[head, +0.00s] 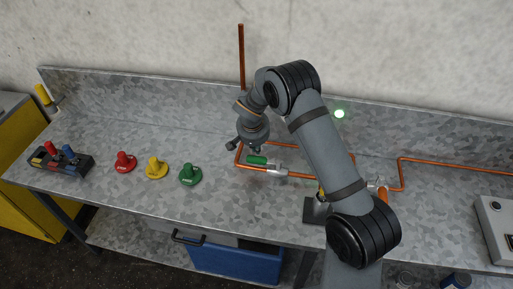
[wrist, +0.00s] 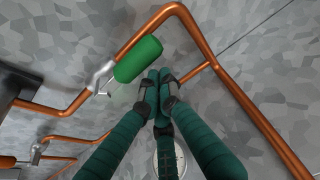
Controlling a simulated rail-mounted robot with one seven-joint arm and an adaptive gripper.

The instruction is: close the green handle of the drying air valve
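The green handle (head: 257,160) sits on a silver valve body (head: 275,169) in the copper pipe on the bench. In the wrist view the green handle (wrist: 138,60) lies roughly parallel to the pipe, joined to a silver lever (wrist: 103,76). My gripper (head: 249,147) hangs just above and beside the handle in the head view. In the wrist view the fingertips of my gripper (wrist: 158,78) are together, just right of the handle's end, with nothing seen between them. I cannot tell whether they touch the handle.
A copper pipe (wrist: 238,92) runs right of my fingers. Another valve with an orange handle (wrist: 7,162) is at lower left. Red (head: 124,162), yellow (head: 156,167) and green (head: 190,175) knobbed pieces stand on the bench's left. A control box (head: 497,225) is at right.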

